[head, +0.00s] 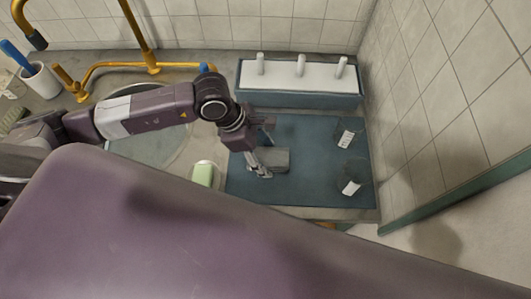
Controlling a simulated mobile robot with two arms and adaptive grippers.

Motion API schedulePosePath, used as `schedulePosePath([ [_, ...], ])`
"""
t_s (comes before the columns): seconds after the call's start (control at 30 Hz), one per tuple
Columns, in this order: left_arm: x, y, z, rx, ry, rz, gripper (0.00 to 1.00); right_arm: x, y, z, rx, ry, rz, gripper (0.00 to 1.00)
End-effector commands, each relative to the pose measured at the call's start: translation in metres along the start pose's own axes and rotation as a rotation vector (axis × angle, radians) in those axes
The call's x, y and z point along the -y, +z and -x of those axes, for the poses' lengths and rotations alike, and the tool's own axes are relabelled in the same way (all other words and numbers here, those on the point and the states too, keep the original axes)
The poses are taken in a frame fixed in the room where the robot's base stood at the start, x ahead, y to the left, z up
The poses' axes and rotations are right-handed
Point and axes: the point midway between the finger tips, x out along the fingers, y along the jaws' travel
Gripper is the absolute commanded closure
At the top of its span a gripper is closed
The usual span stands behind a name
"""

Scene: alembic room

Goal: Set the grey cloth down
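The grey cloth (279,159) is a small folded block low over the blue mat (310,133), near the mat's left part. I cannot tell whether it rests on the mat or is held just above it. My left gripper (262,166) reaches in from the left and points down at the cloth's left edge. Its fingertips touch or overlap that edge in the picture. Their spacing is too small to judge. My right gripper is out of the picture.
Two clear glasses with white labels, one behind (347,136) and one in front (352,186), stand on the mat's right side. A white rack with pegs (300,72) stands behind. A green sponge (203,174) lies left of the mat, near the round sink (151,150). A tiled wall closes the right.

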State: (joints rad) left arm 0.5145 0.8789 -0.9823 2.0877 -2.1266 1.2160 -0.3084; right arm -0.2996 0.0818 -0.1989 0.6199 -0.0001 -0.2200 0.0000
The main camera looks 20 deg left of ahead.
Motion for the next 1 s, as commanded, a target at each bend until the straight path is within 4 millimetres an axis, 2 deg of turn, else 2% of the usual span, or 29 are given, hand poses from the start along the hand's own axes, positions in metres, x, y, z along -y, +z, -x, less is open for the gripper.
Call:
schedulePosePath([
  [0.4,0.000,0.002,0.005,-0.001,0.000,0.000,0.34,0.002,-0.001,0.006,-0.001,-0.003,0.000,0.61],
  [0.47,-0.001,0.001,0.009,0.001,0.003,0.000,0.34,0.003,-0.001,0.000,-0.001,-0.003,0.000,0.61],
  [0.8,-0.002,0.000,0.080,0.000,0.007,-0.003,0.34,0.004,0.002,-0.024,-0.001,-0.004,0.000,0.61],
  [1.0,-0.001,0.001,0.112,0.000,0.004,0.000,0.34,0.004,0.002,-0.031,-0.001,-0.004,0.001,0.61],
])
